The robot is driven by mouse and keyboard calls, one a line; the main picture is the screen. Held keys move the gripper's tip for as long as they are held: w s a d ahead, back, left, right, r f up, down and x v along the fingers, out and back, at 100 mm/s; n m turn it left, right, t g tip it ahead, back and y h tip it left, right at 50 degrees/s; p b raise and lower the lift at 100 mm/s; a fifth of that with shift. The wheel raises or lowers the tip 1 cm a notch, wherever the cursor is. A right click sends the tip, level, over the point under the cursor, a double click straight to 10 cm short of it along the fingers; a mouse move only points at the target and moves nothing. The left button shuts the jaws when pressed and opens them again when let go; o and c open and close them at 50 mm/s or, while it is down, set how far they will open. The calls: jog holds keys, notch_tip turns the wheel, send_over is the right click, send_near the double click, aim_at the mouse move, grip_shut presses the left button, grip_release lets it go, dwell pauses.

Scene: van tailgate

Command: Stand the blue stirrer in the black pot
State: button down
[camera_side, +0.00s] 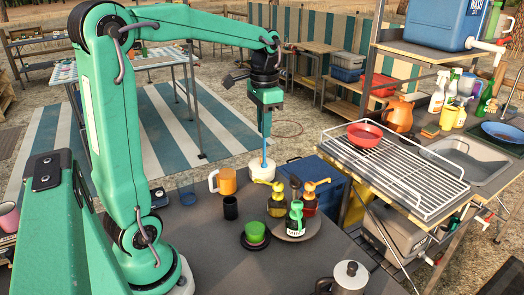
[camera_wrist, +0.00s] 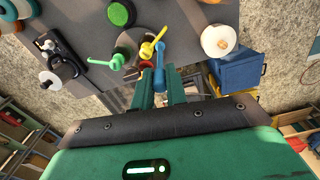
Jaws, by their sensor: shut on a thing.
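The blue stirrer (camera_side: 264,149) hangs upright below my gripper (camera_side: 265,134), which is shut on its upper part. In the wrist view the stirrer (camera_wrist: 160,62) shows end-on between the two fingers (camera_wrist: 161,92). The black pot (camera_side: 230,207) looks like the small dark cup on the grey table, to the left of and nearer than the stirrer. I cannot make it out in the wrist view. The stirrer's lower end overlaps a round white object (camera_side: 262,173) in the side view. I cannot tell whether they touch.
An orange mug (camera_side: 226,182) stands behind the pot and a green cup (camera_side: 255,232) on a dark saucer in front. Pump bottles (camera_side: 297,216) stand on a round tray to the right. A metal pot (camera_side: 346,277) is at the front. A blue crate (camera_side: 316,178) is beyond the table edge.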

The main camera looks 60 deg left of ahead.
jog(key=s+a+f+n, duration=0.1)
jog(key=s+a+f, duration=0.2)
jog(key=s+f, duration=0.5)
jog(key=shift+s+f, duration=0.25)
jog(key=shift+f, duration=0.4)
jog(key=shift+s+f, duration=0.25)
jog(key=shift+f, duration=0.4)
jog(key=shift+s+f, duration=0.25)
jog(key=shift+f, duration=2.4)
jog(key=c, duration=1.4)
grip_release()
notch_tip(320, 180, up, 12)
jog(key=shift+r, duration=0.2)
